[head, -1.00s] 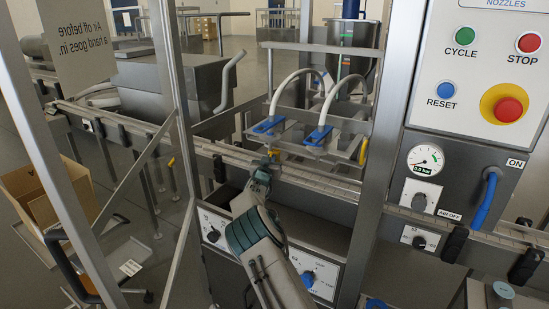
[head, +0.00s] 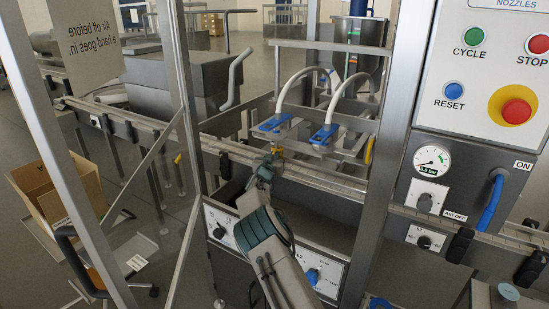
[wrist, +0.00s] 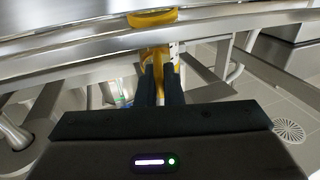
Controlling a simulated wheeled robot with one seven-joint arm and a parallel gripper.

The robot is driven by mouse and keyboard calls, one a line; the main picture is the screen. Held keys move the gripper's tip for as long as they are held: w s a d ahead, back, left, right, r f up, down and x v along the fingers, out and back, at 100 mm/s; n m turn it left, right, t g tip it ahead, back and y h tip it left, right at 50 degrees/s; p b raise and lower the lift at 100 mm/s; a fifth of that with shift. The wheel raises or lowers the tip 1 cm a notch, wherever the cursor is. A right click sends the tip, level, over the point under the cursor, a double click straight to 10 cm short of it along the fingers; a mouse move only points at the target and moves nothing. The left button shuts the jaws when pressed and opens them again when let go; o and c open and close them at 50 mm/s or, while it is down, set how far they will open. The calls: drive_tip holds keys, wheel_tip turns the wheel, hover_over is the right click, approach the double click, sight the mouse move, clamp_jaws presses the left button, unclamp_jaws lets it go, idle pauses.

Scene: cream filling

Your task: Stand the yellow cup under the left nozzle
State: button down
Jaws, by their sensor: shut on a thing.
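The yellow cup (head: 277,150) is small in the head view, just below the left nozzle (head: 272,123), which has a blue fitting and a white hose. In the wrist view the cup's round rim (wrist: 152,17) shows above the fingers, and its yellow side (wrist: 159,58) runs down between them. My gripper (head: 271,161) is shut on the cup; its dark fingers also show in the wrist view (wrist: 160,84). The cup looks upright. I cannot tell whether its base touches the rail or whether it is exactly under the nozzle. The right nozzle (head: 323,135) hangs beside the left one.
A metal conveyor rail (head: 322,182) runs across below the nozzles. Frame posts (head: 398,110) stand on both sides of the opening. Another yellow piece (head: 369,150) is to the right of the nozzles. The control panel with red and green buttons (head: 474,36) is at the right.

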drive_tip(key=shift+a+f, duration=0.2)
drive_tip(key=shift+f, duration=0.45)
drive_tip(key=c, duration=1.5)
unclamp_jaws()
drive_tip(key=shift+w+a, duration=0.1)
drive_tip(key=shift+a, duration=0.2)
drive_tip(key=shift+d+r, duration=0.15)
drive_tip(key=shift+d, duration=0.3)
drive_tip(key=b+v, duration=0.3)
drive_tip(key=v, duration=1.1)
drive_tip(key=shift+r, duration=0.2)
